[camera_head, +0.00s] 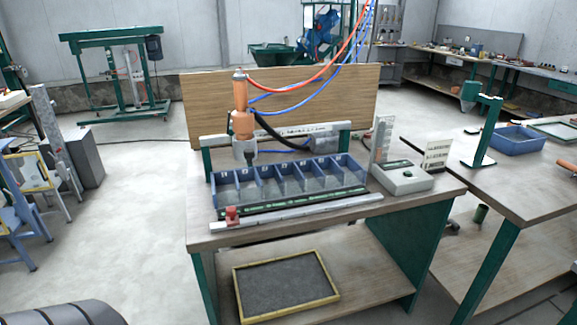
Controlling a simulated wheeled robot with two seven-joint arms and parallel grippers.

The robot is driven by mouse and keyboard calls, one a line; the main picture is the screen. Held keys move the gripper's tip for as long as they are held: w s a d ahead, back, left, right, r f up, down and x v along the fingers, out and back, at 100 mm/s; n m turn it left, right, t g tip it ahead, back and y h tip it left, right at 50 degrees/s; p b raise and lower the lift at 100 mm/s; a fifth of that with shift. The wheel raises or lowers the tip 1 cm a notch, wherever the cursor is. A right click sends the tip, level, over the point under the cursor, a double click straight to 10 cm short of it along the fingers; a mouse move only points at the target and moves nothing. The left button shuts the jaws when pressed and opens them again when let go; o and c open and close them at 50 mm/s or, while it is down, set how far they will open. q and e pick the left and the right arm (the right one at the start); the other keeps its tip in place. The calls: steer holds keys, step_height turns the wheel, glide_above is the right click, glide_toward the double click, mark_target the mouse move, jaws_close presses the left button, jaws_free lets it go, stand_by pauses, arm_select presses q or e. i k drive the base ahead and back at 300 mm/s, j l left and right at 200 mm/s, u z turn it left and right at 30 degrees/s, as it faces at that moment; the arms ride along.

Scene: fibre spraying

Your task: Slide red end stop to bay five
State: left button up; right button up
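The red end stop (232,215) sits on a pale metal rail (300,213) along the front of the workbench. It is near the rail's left end, in front of the leftmost bay. Behind the rail stands a blue bin (360,168) split into several bays in a row, with small labels too blurred to read surely. A dark strip with green markings (300,201) runs between the bin and the rail. Neither of my grippers is in view.
An orange spray head (243,120) with hoses hangs over the left bays. A grey box with a dark panel (402,178) stands right of the bin. A yellow-framed tray (284,315) lies on the lower shelf. The bench front edge is clear.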

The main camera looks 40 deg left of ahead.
mark_target(232, 218)
steer(key=u, duration=1.5)
